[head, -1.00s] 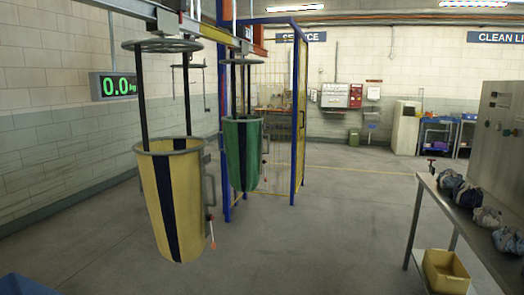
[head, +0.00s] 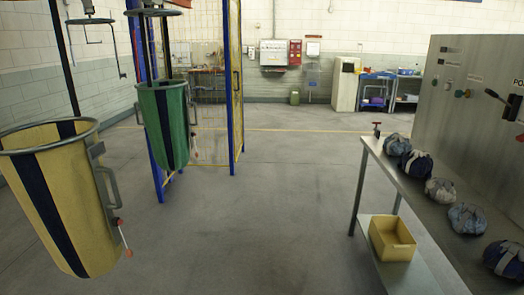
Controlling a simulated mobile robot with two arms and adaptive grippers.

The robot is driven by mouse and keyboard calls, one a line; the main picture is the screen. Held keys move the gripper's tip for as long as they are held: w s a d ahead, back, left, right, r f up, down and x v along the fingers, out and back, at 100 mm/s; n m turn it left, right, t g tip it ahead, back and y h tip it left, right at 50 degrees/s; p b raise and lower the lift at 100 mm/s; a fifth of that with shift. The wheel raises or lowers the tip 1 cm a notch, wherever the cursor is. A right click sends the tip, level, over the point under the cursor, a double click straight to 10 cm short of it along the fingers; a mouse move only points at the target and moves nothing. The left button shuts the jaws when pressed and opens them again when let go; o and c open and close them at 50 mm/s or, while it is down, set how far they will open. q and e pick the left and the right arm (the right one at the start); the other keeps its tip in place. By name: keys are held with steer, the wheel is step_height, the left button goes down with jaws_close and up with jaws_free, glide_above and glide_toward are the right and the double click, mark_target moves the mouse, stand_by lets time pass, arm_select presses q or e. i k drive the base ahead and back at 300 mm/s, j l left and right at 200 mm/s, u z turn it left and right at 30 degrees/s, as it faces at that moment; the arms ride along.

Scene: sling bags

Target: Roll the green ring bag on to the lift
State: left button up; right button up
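The green ring bag (head: 172,128) hangs from the overhead rail by dark straps, beside a blue post at the mesh cage. A dark vertical band runs down its front, and a handle shows on its right side. A yellow ring bag (head: 95,220) with a dark band hangs nearer, at the left edge, tilted in the picture. It has a grey side handle (head: 110,187) and a red-tipped pull. The blue-framed mesh structure (head: 236,90) stands right behind the green bag; I cannot tell whether it is the lift. Neither of my grippers is in view.
A metal table (head: 420,205) with several cloth bundles runs along the right, a yellow bin (head: 391,238) on its lower shelf. A grey control cabinet (head: 470,110) stands behind it. An empty hanger (head: 92,22) hangs at upper left. The middle floor is clear.

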mark_target(164, 104)
steer(key=i, duration=2)
steer(key=i+l+u, duration=0.25)
steer(key=i+u, duration=0.25)
steer(key=i, duration=0.15)
steer(key=i+l+u, duration=0.95)
steer(key=i+l, duration=0.15)
